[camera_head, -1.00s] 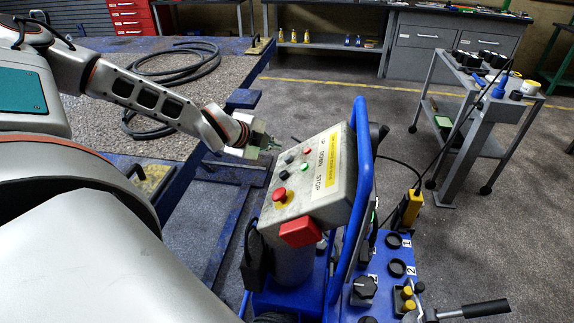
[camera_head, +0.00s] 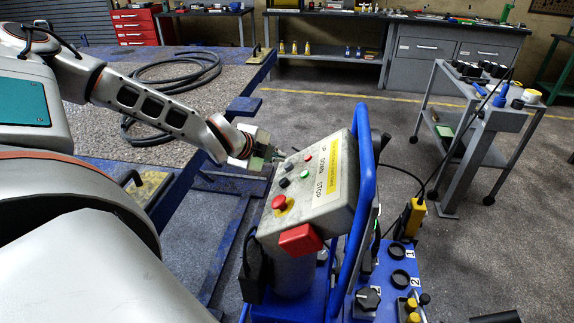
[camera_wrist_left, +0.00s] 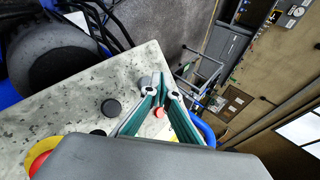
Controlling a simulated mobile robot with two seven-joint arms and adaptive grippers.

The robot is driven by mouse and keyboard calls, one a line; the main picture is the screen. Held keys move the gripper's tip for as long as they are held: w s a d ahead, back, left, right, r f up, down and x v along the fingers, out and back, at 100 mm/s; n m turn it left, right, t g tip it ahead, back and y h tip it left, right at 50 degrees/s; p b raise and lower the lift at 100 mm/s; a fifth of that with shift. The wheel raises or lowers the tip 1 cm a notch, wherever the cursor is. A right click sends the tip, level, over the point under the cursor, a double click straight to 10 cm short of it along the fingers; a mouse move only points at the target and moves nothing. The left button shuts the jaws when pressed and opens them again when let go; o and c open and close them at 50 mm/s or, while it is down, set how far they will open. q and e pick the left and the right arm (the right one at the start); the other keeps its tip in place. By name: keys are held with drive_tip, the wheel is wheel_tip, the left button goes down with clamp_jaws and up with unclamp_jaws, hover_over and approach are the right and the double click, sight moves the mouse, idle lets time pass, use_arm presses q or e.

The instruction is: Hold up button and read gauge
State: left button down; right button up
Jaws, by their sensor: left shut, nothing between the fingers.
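The grey control box (camera_head: 335,190) on the blue trolley has a sloped face marked UP, DOWN and STOP. It bears a far black button (camera_head: 288,166), a nearer black button (camera_head: 284,183), a green button (camera_head: 304,174), a small red button (camera_head: 307,158) and a red emergency stop (camera_head: 279,203) on yellow. My left gripper (camera_head: 279,156) is shut and empty at the face's far left edge, close to the far black button. In the left wrist view, its teal fingers (camera_wrist_left: 160,90) point past a black button (camera_wrist_left: 111,107); contact cannot be told. I cannot identify a gauge.
A blue tube handle (camera_head: 366,180) rises along the box's right side. A yellow device (camera_head: 411,217) hangs on the trolley. A workbench (camera_head: 185,95) with a coiled black hose (camera_head: 185,72) lies left. A grey cart (camera_head: 480,125) stands right, with open floor between.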

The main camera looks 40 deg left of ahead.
idle(0.8)
use_arm(q)
drive_tip(key=shift+w+d+f+b, duration=0.15)
drive_tip(key=shift+d+f+b, duration=0.15)
drive_tip(key=shift+b, duration=0.4)
drive_tip(key=shift+w+d+f+b, duration=0.1)
drive_tip(key=shift+d+f+b, duration=0.1)
drive_tip(key=shift+f+b, duration=0.4)
idle(1.3)
drive_tip(key=shift+r, duration=0.2)
idle(1.8)
drive_tip(key=shift+s+a+r+p, duration=0.2)
drive_tip(key=shift+a+r+p, duration=0.2)
drive_tip(key=shift+r+p, duration=0.25)
drive_tip(key=shift+a, duration=0.1)
